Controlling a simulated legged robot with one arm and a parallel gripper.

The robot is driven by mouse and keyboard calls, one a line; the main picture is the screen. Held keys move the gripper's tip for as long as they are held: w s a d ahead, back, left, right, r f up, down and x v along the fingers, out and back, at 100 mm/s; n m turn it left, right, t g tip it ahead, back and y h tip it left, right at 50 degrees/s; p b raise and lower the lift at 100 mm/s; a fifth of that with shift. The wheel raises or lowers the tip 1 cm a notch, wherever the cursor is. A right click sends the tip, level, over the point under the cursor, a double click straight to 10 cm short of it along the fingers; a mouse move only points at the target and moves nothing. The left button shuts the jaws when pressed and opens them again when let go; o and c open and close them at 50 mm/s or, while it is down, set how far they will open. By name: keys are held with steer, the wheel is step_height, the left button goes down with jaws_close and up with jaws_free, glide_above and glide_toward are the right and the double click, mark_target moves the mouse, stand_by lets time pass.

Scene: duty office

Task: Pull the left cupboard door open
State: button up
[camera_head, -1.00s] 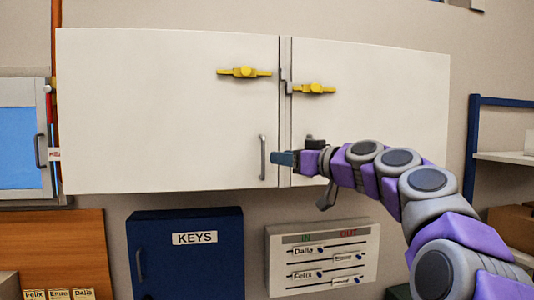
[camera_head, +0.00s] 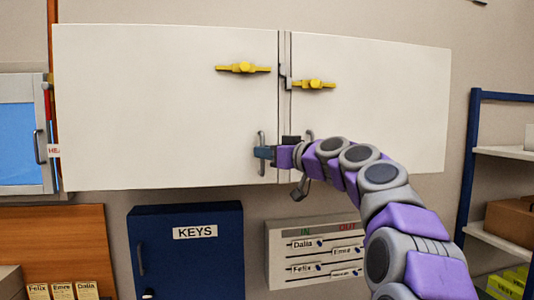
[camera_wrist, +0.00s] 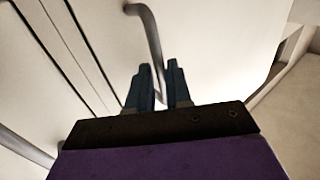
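The left cupboard door (camera_head: 150,105) is a white panel, closed flush beside the right cupboard door (camera_head: 375,105). Its grey vertical bar handle (camera_head: 262,136) is near its lower right edge. My gripper (camera_head: 264,153) is at this handle, coming from the right, and its blue fingers hide the handle's middle. In the wrist view, the handle (camera_wrist: 149,28) runs down between the two fingers (camera_wrist: 159,83). The fingers stand apart with the bar between them, and a narrow gap shows beside it. A yellow latch (camera_head: 243,68) lies across the left door's upper right part.
The right door has its own handle (camera_head: 309,135) close behind my gripper, and a yellow latch (camera_head: 314,84). Below are a blue key cabinet (camera_head: 188,260) and an in/out board (camera_head: 312,250). A blue-framed shelf (camera_head: 470,170) stands at the right.

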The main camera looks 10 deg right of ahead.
jaws_close()
stand_by(1.0)
